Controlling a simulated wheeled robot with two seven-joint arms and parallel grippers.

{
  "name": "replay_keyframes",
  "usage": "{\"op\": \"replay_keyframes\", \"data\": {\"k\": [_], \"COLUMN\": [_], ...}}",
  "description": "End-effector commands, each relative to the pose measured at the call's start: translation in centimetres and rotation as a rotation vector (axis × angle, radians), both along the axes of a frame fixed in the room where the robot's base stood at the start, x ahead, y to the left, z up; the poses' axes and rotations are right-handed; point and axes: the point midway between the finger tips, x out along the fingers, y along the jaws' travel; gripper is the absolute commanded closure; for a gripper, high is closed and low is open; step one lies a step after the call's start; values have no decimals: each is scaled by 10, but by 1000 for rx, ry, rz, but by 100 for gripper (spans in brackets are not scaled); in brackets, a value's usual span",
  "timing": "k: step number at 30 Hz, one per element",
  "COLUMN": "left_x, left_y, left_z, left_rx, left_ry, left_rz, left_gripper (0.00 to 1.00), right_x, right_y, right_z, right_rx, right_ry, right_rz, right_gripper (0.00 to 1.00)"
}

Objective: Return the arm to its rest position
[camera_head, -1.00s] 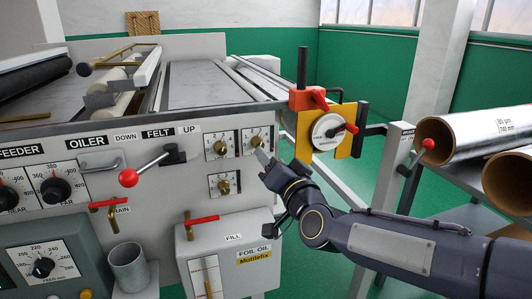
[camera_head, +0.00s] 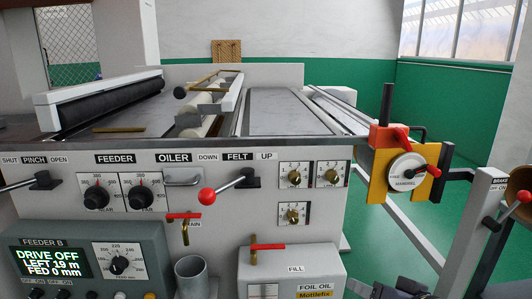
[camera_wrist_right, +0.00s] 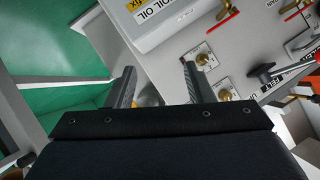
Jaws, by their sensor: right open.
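My right arm shows only as dark pieces at the bottom edge of the head view, right of the foil oil box (camera_head: 290,262). In the right wrist view my right gripper (camera_wrist_right: 160,82) has its two fingers well apart with nothing between them. The foil oil box (camera_wrist_right: 165,22) and the grey panel with brass knobs (camera_wrist_right: 203,58) lie beyond the fingertips, apart from them. My left gripper is not in view.
The machine's front carries a red-knobbed felt lever (camera_head: 207,196), a feeder display (camera_head: 52,262), a metal cup (camera_head: 190,275) and a yellow plate with a dial (camera_head: 408,172). A brake lever (camera_head: 524,196) stands at right. Green floor shows between the machine and brake post.

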Motion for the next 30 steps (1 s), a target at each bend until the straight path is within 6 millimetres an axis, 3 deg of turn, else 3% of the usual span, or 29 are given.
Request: {"op": "replay_keyframes", "data": {"k": [3, 13, 15, 23, 30], "left_x": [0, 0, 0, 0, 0], "left_y": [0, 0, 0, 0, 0], "left_z": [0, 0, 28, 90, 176], "left_rx": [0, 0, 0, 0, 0], "left_ry": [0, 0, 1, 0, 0], "left_rz": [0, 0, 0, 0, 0], "left_gripper": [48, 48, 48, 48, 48], "right_x": [-48, -155, -152, -151, -151], "right_y": [-5, -10, -9, -9, -9], "right_z": [-34, -100, -71, -9, 78], "right_rx": [-47, -119, -119, -118, -118], "right_ry": [153, 492, 488, 487, 486], "right_rz": [48, 146, 148, 148, 148], "right_gripper": [52, 52, 52, 52, 52]}}
